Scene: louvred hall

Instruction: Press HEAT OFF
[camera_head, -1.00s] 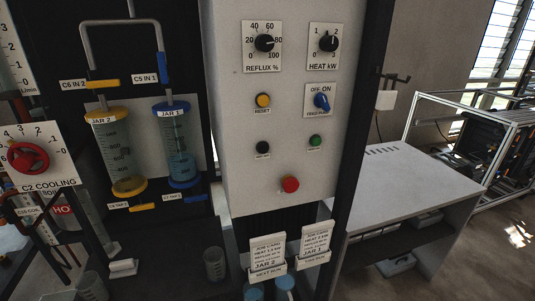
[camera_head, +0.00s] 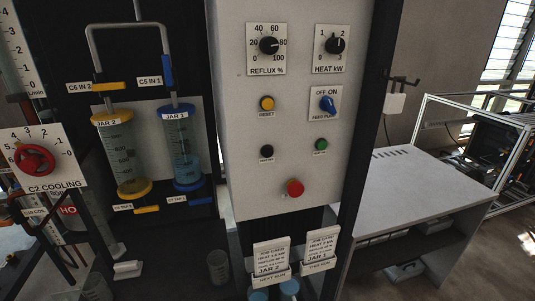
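A light grey control panel (camera_head: 290,185) stands upright in the middle of the view. On its lower part sit a black push button (camera_head: 266,151) on the left and a green push button (camera_head: 321,144) on the right. Each has a small label under it, too small to read, so I cannot tell from the lettering which one is HEAT OFF. A large red button (camera_head: 294,188) is below them. Neither of my grippers is in view, and nothing covers the buttons.
Above are a yellow RESET button (camera_head: 267,103), a blue OFF/ON switch (camera_head: 327,103), a REFLUX knob (camera_head: 268,45) and a HEAT kW knob (camera_head: 335,45). Job cards (camera_head: 271,258) stand below the panel. Glass jars (camera_head: 181,147) are to its left, a grey bench (camera_head: 420,190) to its right.

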